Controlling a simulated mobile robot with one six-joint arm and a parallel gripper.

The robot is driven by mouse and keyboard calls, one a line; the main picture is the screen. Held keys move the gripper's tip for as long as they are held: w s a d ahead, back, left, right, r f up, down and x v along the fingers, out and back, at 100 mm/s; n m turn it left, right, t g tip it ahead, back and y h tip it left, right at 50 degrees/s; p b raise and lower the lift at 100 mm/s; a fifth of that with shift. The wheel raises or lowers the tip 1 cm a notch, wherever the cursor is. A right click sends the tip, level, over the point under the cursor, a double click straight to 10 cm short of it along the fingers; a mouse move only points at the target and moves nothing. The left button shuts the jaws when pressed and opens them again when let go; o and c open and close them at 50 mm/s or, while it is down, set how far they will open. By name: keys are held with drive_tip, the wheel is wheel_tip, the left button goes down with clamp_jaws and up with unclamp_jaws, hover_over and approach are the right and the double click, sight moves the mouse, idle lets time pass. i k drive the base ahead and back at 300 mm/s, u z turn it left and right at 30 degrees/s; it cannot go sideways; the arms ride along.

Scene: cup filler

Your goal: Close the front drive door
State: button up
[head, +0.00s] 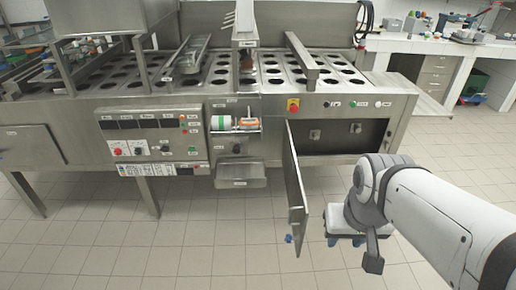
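The front drive door (295,190) is a steel panel on the front of the cup filler, seen nearly edge-on. It stands swung open, sticking out toward me from the left side of a dark compartment (345,136). My gripper (345,240) is to the right of the door, low in the picture over the floor, with a visible gap between them. It appears to hold nothing, but its fingers are small and partly hidden by my own arm, so I cannot tell whether they are open or shut.
The cup filler's steel body (240,90) spans the view, with a red and yellow stop button (293,105) above the door. A steel chute (240,176) juts out left of it. The tiled floor (200,240) is mostly clear. A white bench (440,45) stands at back right.

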sight(298, 214)
drive_tip(key=u, duration=0.15)
drive_tip(key=i, duration=1)
drive_tip(key=u, duration=0.1)
drive_tip(key=k, duration=1.05)
drive_tip(key=u, duration=0.3)
drive_tip(key=i, duration=0.65)
drive_tip(key=z, duration=0.35)
